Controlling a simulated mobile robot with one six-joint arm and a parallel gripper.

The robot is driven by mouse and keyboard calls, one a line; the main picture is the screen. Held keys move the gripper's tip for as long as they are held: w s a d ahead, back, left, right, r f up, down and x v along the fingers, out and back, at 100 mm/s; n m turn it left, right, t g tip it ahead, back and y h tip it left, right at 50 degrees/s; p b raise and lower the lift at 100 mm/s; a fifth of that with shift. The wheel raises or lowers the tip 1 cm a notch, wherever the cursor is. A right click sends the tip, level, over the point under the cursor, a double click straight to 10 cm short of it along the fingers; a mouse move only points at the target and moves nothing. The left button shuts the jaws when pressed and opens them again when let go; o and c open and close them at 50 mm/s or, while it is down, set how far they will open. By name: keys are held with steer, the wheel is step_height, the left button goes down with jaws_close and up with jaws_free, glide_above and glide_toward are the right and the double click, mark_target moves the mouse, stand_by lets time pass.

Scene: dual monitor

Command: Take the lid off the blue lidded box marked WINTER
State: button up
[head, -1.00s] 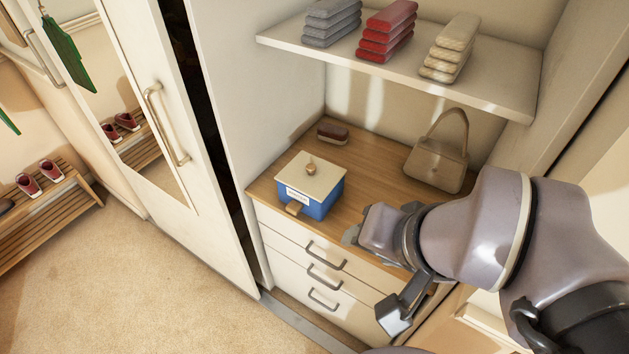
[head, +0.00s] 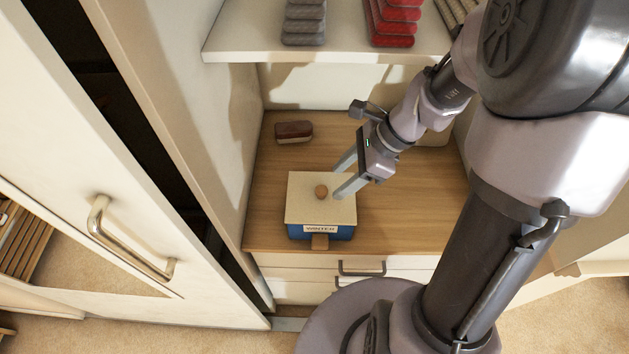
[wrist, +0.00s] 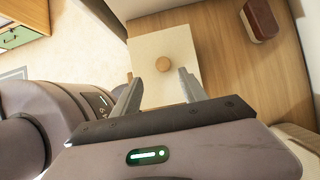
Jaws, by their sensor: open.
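The blue box (head: 320,232) marked WINTER stands on the wooden counter near its front edge. Its flat cream lid (head: 305,205) is on, with a round wooden knob (head: 321,191) in the middle. A small brown tab shows at the box's front, below the label. My gripper (head: 336,182) is open, with its fingers pointing down-left toward the knob. In the wrist view the knob (wrist: 163,64) lies ahead of and between the two fingertips (wrist: 158,84), with nothing held. Whether the fingers touch the lid is hard to tell.
A dark red and cream brush (head: 294,132) lies behind the box on the counter (head: 400,225). A shelf (head: 240,42) above holds grey and red folded stacks. A handbag is mostly hidden behind my arm. A door with a handle (head: 125,240) stands at left.

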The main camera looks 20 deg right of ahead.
mark_target(323, 190)
steer(key=b+x, duration=0.1)
steer(key=x, duration=0.1)
steer(key=b+x, duration=0.1)
steer(key=x, duration=0.1)
steer(key=b+x, duration=0.1)
steer(key=x, duration=0.1)
steer(key=shift+w+a, duration=0.2)
steer(key=shift+w, duration=0.25)
steer(key=shift+r, duration=0.2)
jaws_close()
